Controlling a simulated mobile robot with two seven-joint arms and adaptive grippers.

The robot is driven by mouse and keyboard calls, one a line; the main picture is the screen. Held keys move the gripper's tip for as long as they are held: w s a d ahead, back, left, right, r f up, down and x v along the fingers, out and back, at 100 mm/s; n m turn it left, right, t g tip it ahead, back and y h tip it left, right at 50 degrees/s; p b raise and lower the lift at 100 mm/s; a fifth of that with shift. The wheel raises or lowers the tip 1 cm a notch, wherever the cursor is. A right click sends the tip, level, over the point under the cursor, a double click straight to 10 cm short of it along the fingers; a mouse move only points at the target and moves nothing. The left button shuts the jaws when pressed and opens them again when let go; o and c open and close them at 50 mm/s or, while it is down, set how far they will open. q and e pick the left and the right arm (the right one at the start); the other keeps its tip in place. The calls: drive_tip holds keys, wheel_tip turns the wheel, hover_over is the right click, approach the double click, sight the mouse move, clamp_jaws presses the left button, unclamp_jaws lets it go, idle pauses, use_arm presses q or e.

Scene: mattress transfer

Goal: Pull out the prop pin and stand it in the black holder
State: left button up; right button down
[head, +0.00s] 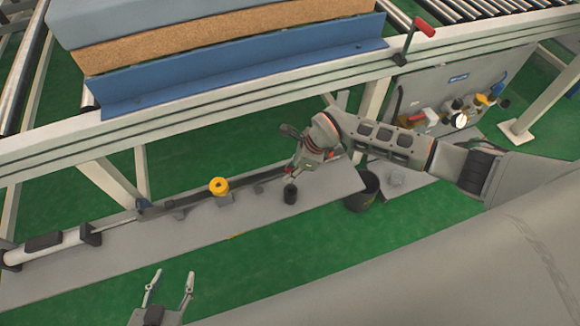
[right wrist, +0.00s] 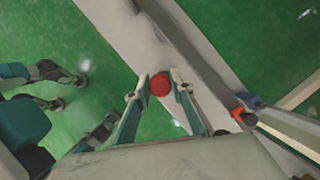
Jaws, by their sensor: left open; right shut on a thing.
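My right gripper (head: 291,174) is shut on a red round-topped piece, which I take to be the prop pin (right wrist: 160,84). In the right wrist view its red end sits between the fingertips (right wrist: 160,92), and its shaft is hidden. The small black holder (head: 290,195) stands upright on the grey plate, just below the right gripper in the head view. I cannot tell whether the pin touches it or is inside it. My left gripper (head: 170,284) is open and empty at the bottom of the head view, over the green floor.
The long grey plate (head: 120,250) carries a yellow knob (head: 219,186) and a white cylinder (head: 45,246). Above is a conveyor frame (head: 200,111) with a blue angled plate (head: 230,75) and a mattress (head: 200,35).

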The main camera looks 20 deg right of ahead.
drive_tip(key=shift+f, duration=0.15)
use_arm(q)
drive_tip(key=shift+w+r, duration=0.2)
drive_tip(key=shift+r, duration=0.1)
drive_tip(key=shift+f, duration=0.2)
drive_tip(key=shift+w+r, duration=0.1)
drive_tip(key=shift+r, duration=0.25)
idle(0.7)
drive_tip(key=shift+w+r+p, duration=0.1)
drive_tip(key=shift+r+p, duration=0.15)
drive_tip(key=shift+p, duration=0.05)
drive_tip(key=shift+w+r, duration=0.1)
drive_tip(key=shift+r, duration=0.1)
idle(0.5)
drive_tip(key=shift+s+f+b, duration=0.3)
drive_tip(key=shift+f, duration=0.35)
drive_tip(key=shift+s+f+b, duration=0.35)
drive_tip(key=shift+f, duration=0.25)
drive_tip(key=shift+s+f+b, duration=0.3)
drive_tip(key=shift+f, duration=0.35)
use_arm(e)
drive_tip(key=shift+f, duration=2.45)
use_arm(q)
drive_tip(key=shift+d+f+b, duration=0.1)
drive_tip(key=shift+f+b, duration=0.2)
drive_tip(key=shift+b, duration=0.2)
use_arm(e)
drive_tip(key=shift+f, duration=1.25)
drive_tip(key=c, duration=1.7)
unclamp_jaws()
